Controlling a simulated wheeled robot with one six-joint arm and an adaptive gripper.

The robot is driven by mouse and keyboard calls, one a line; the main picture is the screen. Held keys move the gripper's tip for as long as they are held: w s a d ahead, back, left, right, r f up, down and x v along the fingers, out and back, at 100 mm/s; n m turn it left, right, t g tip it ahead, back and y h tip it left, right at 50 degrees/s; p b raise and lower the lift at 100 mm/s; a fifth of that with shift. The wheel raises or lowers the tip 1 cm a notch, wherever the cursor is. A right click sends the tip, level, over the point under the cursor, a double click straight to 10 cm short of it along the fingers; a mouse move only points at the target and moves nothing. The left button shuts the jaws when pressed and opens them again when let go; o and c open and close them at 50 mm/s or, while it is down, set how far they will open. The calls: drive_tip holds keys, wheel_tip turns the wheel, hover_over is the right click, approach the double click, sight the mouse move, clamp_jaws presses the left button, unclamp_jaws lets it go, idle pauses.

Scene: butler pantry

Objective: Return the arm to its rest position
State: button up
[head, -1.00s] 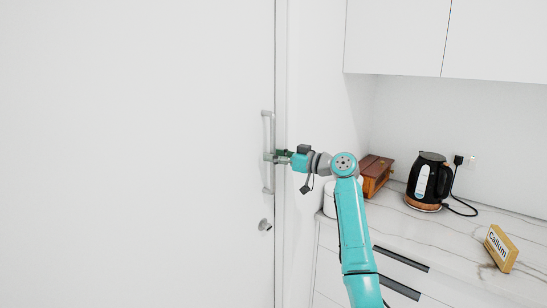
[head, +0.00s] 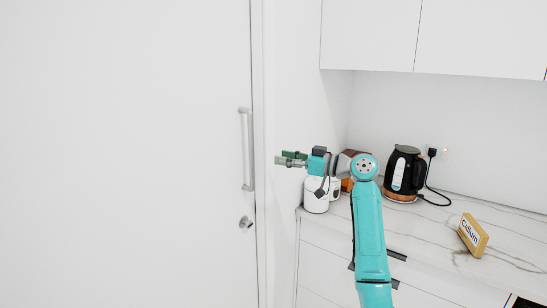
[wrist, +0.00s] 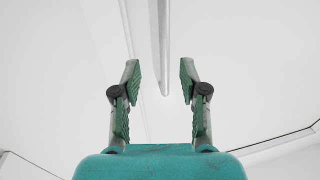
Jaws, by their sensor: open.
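My gripper (head: 279,160) is open and empty in the head view, at the end of my turquoise arm, to the right of the door handle and apart from it. In the wrist view my gripper (wrist: 159,82) shows its two green-padded fingers spread apart, with nothing between the pads. The long vertical door handle (head: 247,150) is on the white door (head: 130,150). A grey bar, likely the handle (wrist: 160,50), shows beyond the fingertips in the wrist view.
A marble counter (head: 440,215) stands on the right, with a black kettle (head: 404,172), a white canister (head: 316,198) and a Callum name block (head: 473,235). My arm partly hides a brown wooden box. Upper cabinets (head: 430,35) hang above. A round knob (head: 245,222) sits below the handle.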

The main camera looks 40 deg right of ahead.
drive_tip(key=shift+s+d, duration=0.15)
drive_tip(key=shift+s, duration=0.15)
idle(0.4)
